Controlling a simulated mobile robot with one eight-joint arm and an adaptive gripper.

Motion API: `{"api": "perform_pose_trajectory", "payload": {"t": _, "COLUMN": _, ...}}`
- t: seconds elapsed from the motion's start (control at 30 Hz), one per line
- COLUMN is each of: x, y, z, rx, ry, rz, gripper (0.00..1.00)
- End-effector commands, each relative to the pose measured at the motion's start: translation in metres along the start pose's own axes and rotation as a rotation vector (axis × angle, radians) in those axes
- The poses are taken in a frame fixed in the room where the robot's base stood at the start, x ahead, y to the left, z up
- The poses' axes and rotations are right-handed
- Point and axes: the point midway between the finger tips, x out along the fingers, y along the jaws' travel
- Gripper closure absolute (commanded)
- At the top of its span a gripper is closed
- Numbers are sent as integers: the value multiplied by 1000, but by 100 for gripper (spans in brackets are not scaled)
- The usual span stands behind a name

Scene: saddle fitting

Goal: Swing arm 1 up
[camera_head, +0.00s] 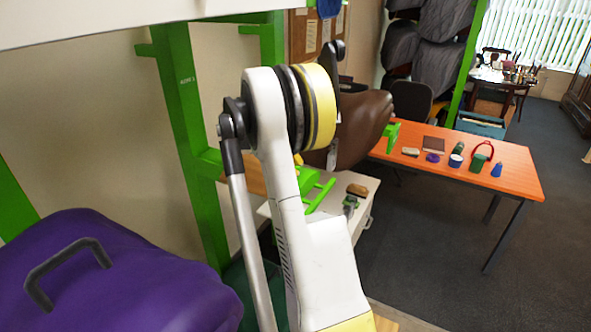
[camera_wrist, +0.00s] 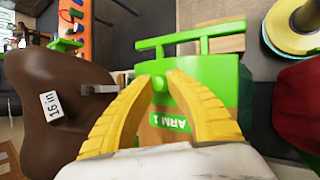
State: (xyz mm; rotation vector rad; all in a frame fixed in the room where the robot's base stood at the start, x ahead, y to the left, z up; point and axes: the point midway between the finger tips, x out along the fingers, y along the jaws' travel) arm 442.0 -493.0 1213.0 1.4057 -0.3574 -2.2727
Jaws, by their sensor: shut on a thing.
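Arm 1 (camera_wrist: 215,82) is a bright green rack arm with an "ARM 1" label and a raised bar at its far end. It shows in the wrist view. My gripper (camera_wrist: 168,80) has its yellow fingers closed on a green part of arm 1, just above the label. In the head view, green bars (camera_head: 319,192) that look like the same arm show beside my white arm link. My gripper is largely hidden behind that link there. How far arm 1 is tilted is hard to tell.
A brown saddle (camera_wrist: 50,105) with a "16 in" tag sits close left of my gripper; it also shows in the head view (camera_head: 362,125). An orange table (camera_head: 480,165) holds small items. Dark floor is clear.

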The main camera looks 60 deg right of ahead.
Motion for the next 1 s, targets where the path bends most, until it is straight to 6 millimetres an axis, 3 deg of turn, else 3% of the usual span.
{"api": "perform_pose_trajectory", "payload": {"t": 0.17, "x": 0, "y": 1, "z": -1, "rx": 0, "ry": 2, "rz": 2, "gripper": 100}}
{"api": "perform_pose_trajectory", "payload": {"t": 0.2, "x": 0, "y": 1, "z": -1, "rx": 0, "ry": 2, "rz": 2, "gripper": 71}}
{"api": "perform_pose_trajectory", "payload": {"t": 0.23, "x": 0, "y": 1, "z": -1, "rx": 0, "ry": 2, "rz": 2, "gripper": 69}}
{"api": "perform_pose_trajectory", "payload": {"t": 0.63, "x": -9, "y": 0, "z": -1, "rx": -1, "ry": 2, "rz": 2, "gripper": 69}}
{"api": "perform_pose_trajectory", "payload": {"t": 1.0, "x": -86, "y": 0, "z": -1, "rx": -2, "ry": 2, "rz": 2, "gripper": 69}}
